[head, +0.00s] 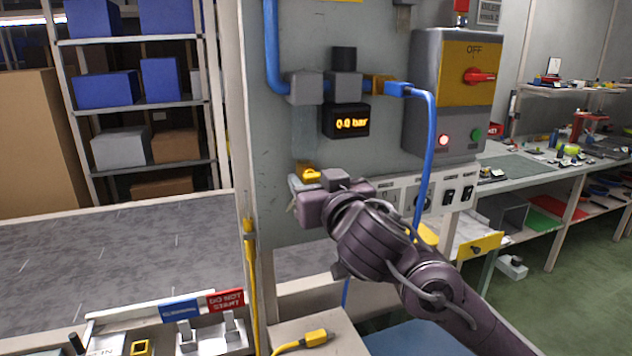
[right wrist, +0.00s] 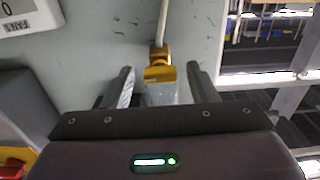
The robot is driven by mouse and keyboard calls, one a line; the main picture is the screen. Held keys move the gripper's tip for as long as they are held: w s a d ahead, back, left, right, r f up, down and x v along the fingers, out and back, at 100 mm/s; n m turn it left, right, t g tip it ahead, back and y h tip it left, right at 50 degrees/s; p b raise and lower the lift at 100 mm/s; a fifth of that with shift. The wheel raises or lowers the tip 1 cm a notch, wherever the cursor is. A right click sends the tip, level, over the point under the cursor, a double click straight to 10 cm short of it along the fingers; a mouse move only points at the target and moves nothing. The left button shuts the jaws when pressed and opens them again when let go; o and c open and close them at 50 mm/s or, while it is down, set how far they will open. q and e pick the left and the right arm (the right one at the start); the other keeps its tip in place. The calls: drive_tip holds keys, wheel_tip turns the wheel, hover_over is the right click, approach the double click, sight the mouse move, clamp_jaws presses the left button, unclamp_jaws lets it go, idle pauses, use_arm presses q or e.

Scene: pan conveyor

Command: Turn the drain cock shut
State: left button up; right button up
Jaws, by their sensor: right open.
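The drain cock (head: 310,174) is a small yellow piece low on the grey wall panel, just beyond my right gripper (head: 296,196). In the right wrist view, the cock's yellow handle (right wrist: 158,73) and brass fitting sit at the end of a pale pipe, above a grey block (right wrist: 160,93). My right gripper (right wrist: 161,84) is open there, with one finger on each side of the grey block and visible gaps on both sides. In the head view my wrist hides most of the cock's lower part. My left gripper is not in view.
A gauge (head: 346,121) reads 0.0 bar above the cock. A blue hose (head: 431,150) hangs right of it. A switch box (head: 464,90) has a red knob and a lit red lamp. A row of white switch plates (head: 418,200) is beside my arm. A yellow cable (head: 250,270) hangs left.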

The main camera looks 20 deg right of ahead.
drive_tip(key=c, duration=0.3)
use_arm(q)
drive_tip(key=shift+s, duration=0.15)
use_arm(e)
drive_tip(key=c, duration=0.7)
drive_tip(key=shift+n, duration=0.3)
drive_tip(key=n, duration=0.3)
drive_tip(key=shift+f+n+b, duration=0.1)
drive_tip(key=shift+n+b, duration=0.2)
drive_tip(key=shift+n, duration=0.1)
drive_tip(key=n, duration=0.4)
drive_tip(key=shift+b, duration=0.3)
drive_tip(key=n, duration=0.5)
drive_tip(key=shift+b, duration=0.3)
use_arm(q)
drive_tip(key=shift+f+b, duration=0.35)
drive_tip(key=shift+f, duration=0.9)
use_arm(e)
drive_tip(key=shift+n, duration=2.2)
